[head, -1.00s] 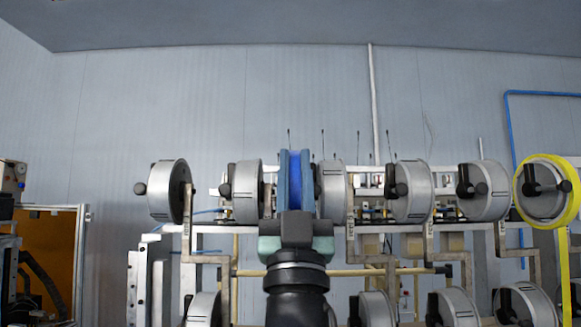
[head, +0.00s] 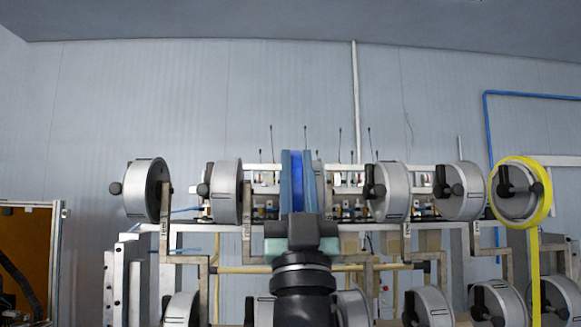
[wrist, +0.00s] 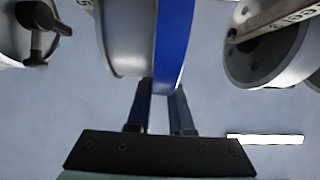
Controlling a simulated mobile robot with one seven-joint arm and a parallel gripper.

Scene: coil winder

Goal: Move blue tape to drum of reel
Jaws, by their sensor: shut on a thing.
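My gripper (head: 298,182) is raised at the middle of the head view, in front of the row of reels. It is shut on the blue tape (head: 296,182), a roll seen edge-on between the two fingers. The blue tape also shows in the wrist view (wrist: 174,40), with its lower edge at the fingertips. A grey drum (wrist: 126,38) appears right beside the tape's left side in the wrist view; I cannot tell whether they touch. In the head view, grey reel drums stand left (head: 226,191) and right (head: 391,191) of my gripper. One drum behind the gripper is mostly hidden.
A reel at the right carries yellow tape (head: 545,190), with a strip hanging down. A lower row of drums (head: 430,306) runs below the upper one. Metal brackets (head: 408,255) stand between the reels. The space above the upper row is clear.

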